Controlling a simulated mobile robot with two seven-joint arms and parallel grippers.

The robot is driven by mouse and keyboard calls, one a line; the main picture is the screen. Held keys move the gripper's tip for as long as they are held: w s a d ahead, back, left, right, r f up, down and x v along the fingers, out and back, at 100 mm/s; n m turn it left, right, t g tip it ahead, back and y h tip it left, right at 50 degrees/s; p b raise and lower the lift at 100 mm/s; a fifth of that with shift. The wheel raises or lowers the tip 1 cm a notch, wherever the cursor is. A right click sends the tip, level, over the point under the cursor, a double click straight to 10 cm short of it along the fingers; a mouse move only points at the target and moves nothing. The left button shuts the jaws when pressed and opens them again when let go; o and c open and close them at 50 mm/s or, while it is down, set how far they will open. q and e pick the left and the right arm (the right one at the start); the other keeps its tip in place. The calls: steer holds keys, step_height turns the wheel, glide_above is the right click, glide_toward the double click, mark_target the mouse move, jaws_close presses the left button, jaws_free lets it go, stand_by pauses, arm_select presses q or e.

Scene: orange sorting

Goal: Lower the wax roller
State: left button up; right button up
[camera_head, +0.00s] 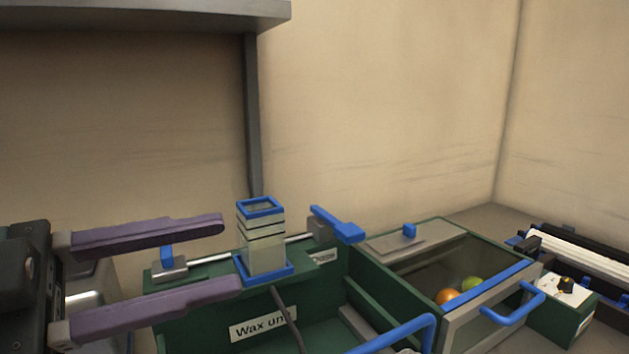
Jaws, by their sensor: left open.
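The green wax unit (315,338), labelled "Wax un…", stands at the lower middle. A pale rod (206,257) runs along the unit's back, passing behind this block. A blue lever (338,226) sits at the rod's right end, tilted down to the right. I cannot clearly make out the wax roller. My left gripper (231,252) comes in from the left with its two purple fingers wide apart. Its tips reach close to the block's left side; I cannot tell whether they touch. My right gripper is out of view.
A green bin (452,232) with a clear window holds an orange fruit (447,297) and a green one (471,284). Blue handles (515,304) stick out in front. A white-topped control box (563,290) and a roller track (585,255) stand at right. A grey shelf (140,14) hangs above.

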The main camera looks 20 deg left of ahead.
arm_select(q)
step_height(320, 180, up, 3)
steer(key=shift+f, duration=0.1)
stand_by(0.5)
